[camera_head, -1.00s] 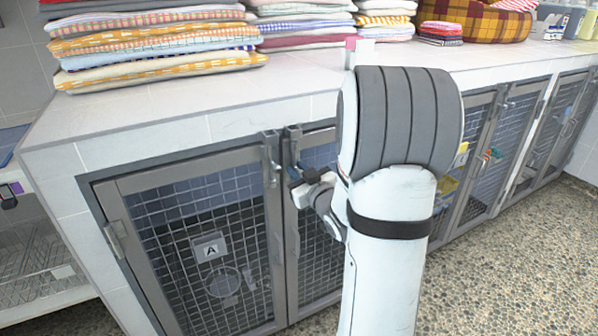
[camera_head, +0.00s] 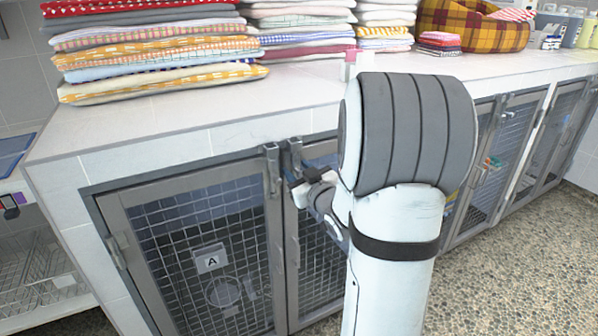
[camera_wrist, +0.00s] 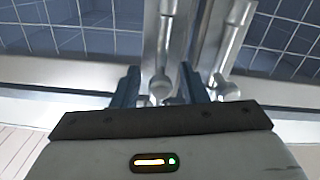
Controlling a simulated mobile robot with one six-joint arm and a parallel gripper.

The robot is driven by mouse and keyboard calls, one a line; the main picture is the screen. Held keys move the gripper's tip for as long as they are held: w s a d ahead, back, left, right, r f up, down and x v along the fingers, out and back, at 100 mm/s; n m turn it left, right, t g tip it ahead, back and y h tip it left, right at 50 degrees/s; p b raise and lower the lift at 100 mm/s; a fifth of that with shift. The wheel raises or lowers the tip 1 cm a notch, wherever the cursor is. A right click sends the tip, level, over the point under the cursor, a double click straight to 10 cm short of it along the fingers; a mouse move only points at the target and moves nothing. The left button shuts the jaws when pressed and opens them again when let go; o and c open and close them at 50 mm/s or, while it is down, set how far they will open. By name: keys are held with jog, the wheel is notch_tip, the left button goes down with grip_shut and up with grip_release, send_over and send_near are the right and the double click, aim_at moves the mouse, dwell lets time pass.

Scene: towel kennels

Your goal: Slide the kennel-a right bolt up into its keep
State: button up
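The left bolt (camera_head: 272,165) and the right bolt (camera_head: 296,154) are close together. My gripper (camera_head: 293,180) is at the lower part of the right bolt, its fingers mostly hidden by my wrist. In the wrist view, my gripper's two dark fingers (camera_wrist: 160,88) are apart, with one bolt's knob (camera_wrist: 160,84) between them. Contact cannot be told. A second bolt (camera_wrist: 232,40) with its knob stands to the right, outside the fingers.
The tiled counter (camera_head: 190,118) overhangs the doors, with stacks of folded towels (camera_head: 155,55) on it. More mesh kennel doors (camera_head: 510,145) run to the right. A white shelf with a wire rack (camera_head: 40,275) stands at the left. Speckled floor (camera_head: 510,270) is clear in front.

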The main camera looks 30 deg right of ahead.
jog(key=shift+s, duration=0.1)
jog(key=s, duration=0.7)
jog(key=shift+s+d+p, duration=0.15)
jog(key=shift+s+p, duration=0.15)
jog(key=shift+p, duration=0.1)
